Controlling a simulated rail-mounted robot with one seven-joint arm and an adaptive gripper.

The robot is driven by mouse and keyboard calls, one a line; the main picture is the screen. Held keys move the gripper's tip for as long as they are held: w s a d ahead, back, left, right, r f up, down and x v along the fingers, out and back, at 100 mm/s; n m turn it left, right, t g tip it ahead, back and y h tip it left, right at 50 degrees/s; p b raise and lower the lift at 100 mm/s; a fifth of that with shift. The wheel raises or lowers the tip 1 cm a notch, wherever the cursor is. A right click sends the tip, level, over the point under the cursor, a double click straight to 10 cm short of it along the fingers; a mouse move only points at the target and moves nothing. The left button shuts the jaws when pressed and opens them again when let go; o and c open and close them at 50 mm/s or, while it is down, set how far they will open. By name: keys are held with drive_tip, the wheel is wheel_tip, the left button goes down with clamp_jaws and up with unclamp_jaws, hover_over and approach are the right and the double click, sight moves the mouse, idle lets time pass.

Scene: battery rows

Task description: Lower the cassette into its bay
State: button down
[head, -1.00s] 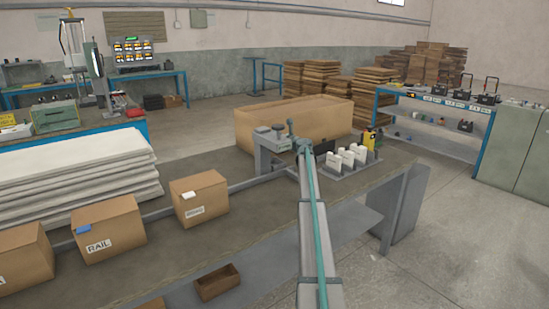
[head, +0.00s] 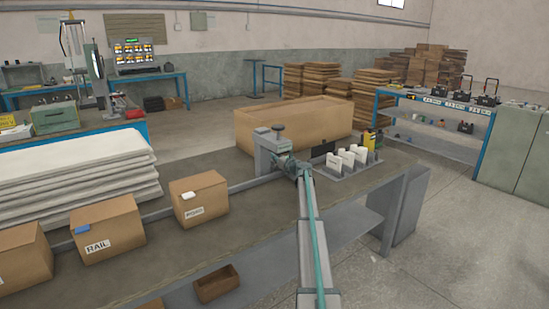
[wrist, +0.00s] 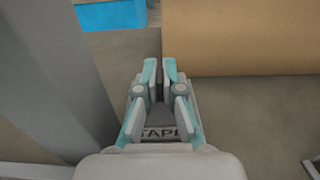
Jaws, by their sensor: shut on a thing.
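In the wrist view my gripper (wrist: 160,75) is shut, its teal and grey fingers close together on a narrow dark thing that I take for the cassette (wrist: 160,90). Most of the cassette is hidden by the fingers. A grey surface marked TAPE (wrist: 160,133) shows between the finger bases; I cannot tell whether it is part of the cassette or of its bay. In the head view my arm reaches over the far part of the bench, and its links hide the fingers and the cassette. I cannot make out the bay clearly.
A big open cardboard box (head: 292,122) stands just behind my arm. Right of it is a grey rack with white upright cards (head: 346,157) and a yellow item (head: 369,139). Smaller cartons, one marked RAIL (head: 108,230), line the bench (head: 150,262) at left.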

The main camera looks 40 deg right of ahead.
drive_tip(key=c, duration=1.7)
unclamp_jaws()
drive_tip(key=shift+f, duration=0.1)
drive_tip(key=shift+c, duration=0.2)
drive_tip(key=o, duration=0.4)
drive_tip(key=shift+s, duration=0.15)
drive_tip(key=s, duration=1.1)
drive_tip(key=shift+s+a, duration=0.1)
drive_tip(key=shift+s, duration=0.25)
